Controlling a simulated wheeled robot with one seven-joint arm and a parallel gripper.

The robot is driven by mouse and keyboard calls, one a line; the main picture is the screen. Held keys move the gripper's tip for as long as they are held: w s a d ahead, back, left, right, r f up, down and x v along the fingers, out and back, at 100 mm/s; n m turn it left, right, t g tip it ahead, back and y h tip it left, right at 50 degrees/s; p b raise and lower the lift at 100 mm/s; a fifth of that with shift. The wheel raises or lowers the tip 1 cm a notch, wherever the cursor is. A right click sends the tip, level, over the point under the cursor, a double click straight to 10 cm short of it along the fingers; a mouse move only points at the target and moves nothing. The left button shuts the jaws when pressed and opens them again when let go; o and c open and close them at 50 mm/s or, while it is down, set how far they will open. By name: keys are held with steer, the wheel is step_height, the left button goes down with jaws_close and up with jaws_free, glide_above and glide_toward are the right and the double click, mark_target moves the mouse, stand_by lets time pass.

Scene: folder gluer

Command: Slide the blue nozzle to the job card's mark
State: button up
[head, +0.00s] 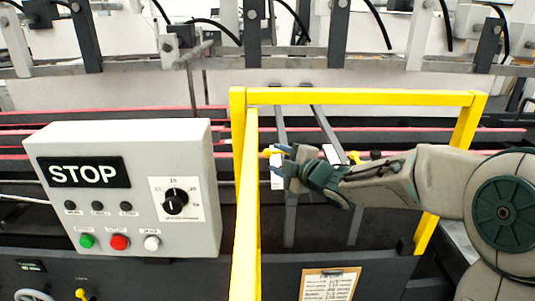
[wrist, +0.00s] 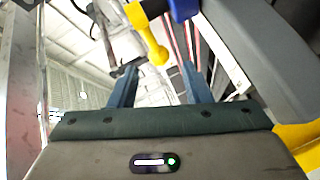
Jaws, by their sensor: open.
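My gripper (head: 284,163) is inside the yellow guard frame, with its fingers pointing left in the head view. In the wrist view its two fingers (wrist: 159,86) are apart with nothing clamped between them. A yellow knob (wrist: 155,50) on a stem lies just beyond and between the fingertips there. A blue part (wrist: 184,9), likely the blue nozzle, shows beside that stem, cut off by the top edge. In the head view a yellow knob (head: 268,153) is just left of the fingertips; I cannot make out the nozzle there. The job card (head: 328,284) hangs low, its print too small to read.
The yellow guard frame (head: 360,98) surrounds my forearm's working space. A grey control box (head: 130,190) with a STOP sign stands left. Two slanted bars carry white labels (head: 332,153); another yellow knob (head: 354,157) is behind my wrist. Red belts run behind.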

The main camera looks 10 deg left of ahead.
mark_target(270, 154)
steer(key=x, duration=0.5)
steer(key=shift+w+a, duration=0.25)
steer(key=shift+w, duration=0.1)
